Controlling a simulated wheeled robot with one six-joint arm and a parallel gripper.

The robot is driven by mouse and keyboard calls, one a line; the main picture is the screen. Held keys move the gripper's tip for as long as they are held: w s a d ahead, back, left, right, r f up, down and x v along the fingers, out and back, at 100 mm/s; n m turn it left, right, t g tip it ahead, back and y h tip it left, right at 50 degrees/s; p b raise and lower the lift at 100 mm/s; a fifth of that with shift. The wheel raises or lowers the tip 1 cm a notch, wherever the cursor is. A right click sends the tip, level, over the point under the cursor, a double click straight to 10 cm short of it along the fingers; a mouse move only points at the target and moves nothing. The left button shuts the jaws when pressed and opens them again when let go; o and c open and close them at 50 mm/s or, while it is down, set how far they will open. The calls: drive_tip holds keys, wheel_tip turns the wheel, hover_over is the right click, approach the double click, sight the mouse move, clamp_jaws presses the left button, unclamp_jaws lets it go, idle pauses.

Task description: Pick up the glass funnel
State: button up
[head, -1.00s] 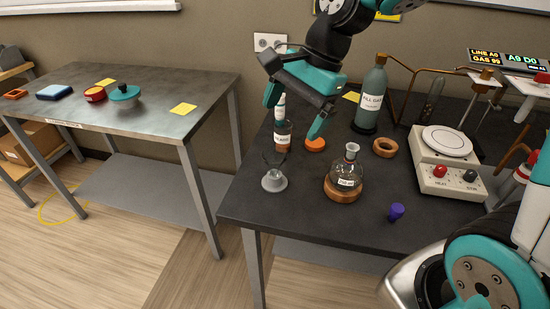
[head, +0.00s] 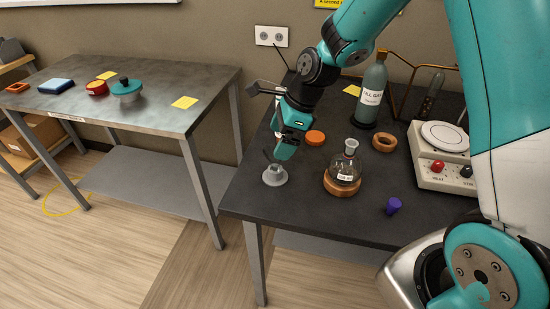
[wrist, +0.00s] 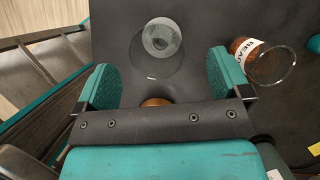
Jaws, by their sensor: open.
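The clear glass funnel (wrist: 157,68) shows in the wrist view as a transparent cone with a wide round rim. It sits over a small grey stand (head: 275,176) near the front left corner of the dark bench. In the wrist view my two teal fingers (wrist: 162,78) are spread wide, one on each side of the rim's lower part. The gripper is open and empty. I cannot tell whether a finger touches the glass.
A round flask (head: 345,170) on a cork ring stands right of the funnel. A purple stopper (head: 393,206), a gas bottle (head: 371,92) and a hotplate (head: 441,180) are further right.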

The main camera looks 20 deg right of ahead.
sight(275, 163)
drive_tip(key=p+x, duration=0.1)
drive_tip(key=x, duration=0.4)
drive_tip(key=shift+s+a+f, duration=0.15)
drive_tip(key=shift+f, duration=0.25)
drive_tip(key=c, duration=1)
